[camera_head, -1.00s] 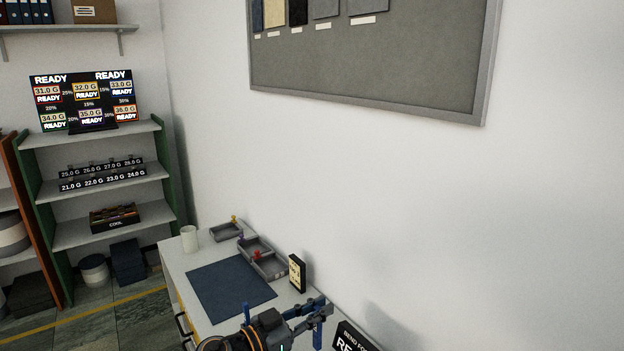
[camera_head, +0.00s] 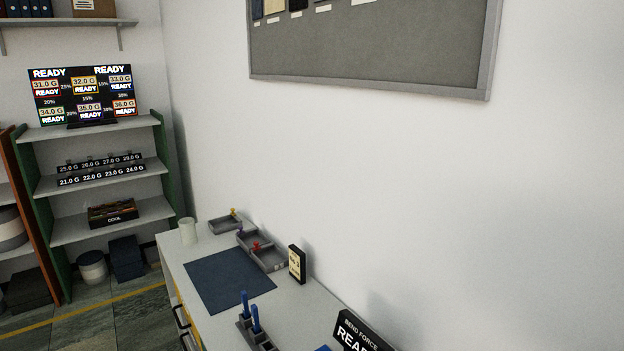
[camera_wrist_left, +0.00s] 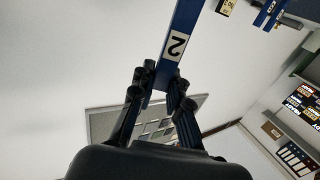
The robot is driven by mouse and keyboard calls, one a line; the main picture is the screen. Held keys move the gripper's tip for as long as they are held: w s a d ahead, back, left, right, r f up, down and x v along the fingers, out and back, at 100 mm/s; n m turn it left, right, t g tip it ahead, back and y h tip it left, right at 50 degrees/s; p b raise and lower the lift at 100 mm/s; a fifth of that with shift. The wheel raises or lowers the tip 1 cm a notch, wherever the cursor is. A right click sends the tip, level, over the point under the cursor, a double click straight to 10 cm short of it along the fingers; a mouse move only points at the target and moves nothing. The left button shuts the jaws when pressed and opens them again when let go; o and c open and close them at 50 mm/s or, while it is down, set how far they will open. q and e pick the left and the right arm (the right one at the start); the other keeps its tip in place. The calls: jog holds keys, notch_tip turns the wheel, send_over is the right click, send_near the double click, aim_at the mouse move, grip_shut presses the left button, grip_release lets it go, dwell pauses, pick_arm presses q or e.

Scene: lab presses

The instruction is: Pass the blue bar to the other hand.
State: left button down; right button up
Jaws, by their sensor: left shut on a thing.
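In the left wrist view, my left gripper (camera_wrist_left: 161,88) is shut on a blue bar (camera_wrist_left: 185,25) with a white label reading 2. The bar extends from between the fingers past the top edge of that view. My left gripper is not in the head view now, and my right gripper is not clearly seen in either view. Other blue bars (camera_head: 255,320) stand upright in a grey rack (camera_head: 245,334) on the bench in the head view.
The bench (camera_head: 300,305) carries a dark blue mat (camera_head: 230,280), grey trays (camera_head: 268,259), a white cup (camera_head: 187,231) and a small card stand (camera_head: 297,263). A black READY sign (camera_head: 360,334) stands at the front right. The wall is behind.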

pick_arm(q)
jog(key=s+a+f+n+t+y+b, duration=0.1)
jog(key=s+a+n+y, duration=0.1)
jog(key=s+a+y, duration=0.2)
jog(key=s+a+f+n+y+b, duration=0.1)
jog(key=s+a+n+y, duration=0.2)
jog(key=a, duration=0.6)
jog(key=shift+s+a+f+t+y+b, duration=0.3)
jog(key=shift+s+t+y, duration=0.1)
jog(key=shift+s, duration=0.65)
